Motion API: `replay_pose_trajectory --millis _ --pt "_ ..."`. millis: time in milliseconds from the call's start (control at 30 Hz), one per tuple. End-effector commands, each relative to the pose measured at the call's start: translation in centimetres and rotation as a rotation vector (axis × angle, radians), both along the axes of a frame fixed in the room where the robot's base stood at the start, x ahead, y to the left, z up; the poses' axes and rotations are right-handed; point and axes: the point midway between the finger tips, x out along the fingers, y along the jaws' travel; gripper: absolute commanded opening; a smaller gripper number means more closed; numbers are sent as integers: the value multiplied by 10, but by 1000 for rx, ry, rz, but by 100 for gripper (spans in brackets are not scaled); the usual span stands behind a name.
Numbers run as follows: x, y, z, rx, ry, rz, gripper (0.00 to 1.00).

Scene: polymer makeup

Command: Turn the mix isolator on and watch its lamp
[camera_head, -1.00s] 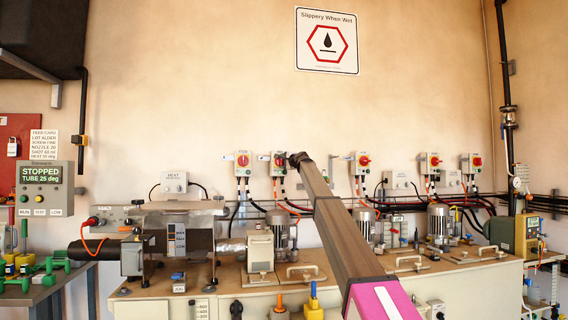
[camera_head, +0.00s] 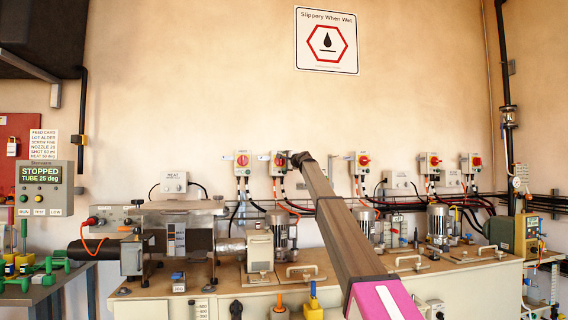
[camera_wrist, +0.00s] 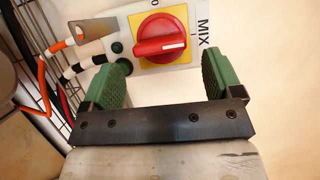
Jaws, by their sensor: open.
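The mix isolator is a pale grey box with a red rotary knob (camera_wrist: 160,40) on a yellow plate, lettered MIX, in the wrist view. The knob's white mark points to the right there. A small round dark green part (camera_wrist: 117,47) beside the plate looks like the lamp and shows no glow. My gripper (camera_wrist: 163,68) is open, its green pads apart and the knob ahead of the gap; whether they touch anything is unclear. In the head view the second isolator from the left (camera_head: 279,160) is at my arm's end, its right edge partly covered by my gripper (camera_head: 292,160).
Other red-knobbed isolators hang along the wall, one (camera_head: 242,160) close to the left and one (camera_head: 362,161) to the right. Orange and striped cables (camera_wrist: 85,65) run beside the box. Below is a bench of motors (camera_head: 278,228). A display (camera_head: 40,176) reads STOPPED.

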Motion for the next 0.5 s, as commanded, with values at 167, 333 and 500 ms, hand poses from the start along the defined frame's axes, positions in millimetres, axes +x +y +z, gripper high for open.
replay_pose_trajectory --millis 167,333,500 --pt "-29 -21 -1 1 -1 -1 85" --pt "-54 -40 -1 1 -1 0 85" --pt "-68 -53 -1 1 -1 0 85"
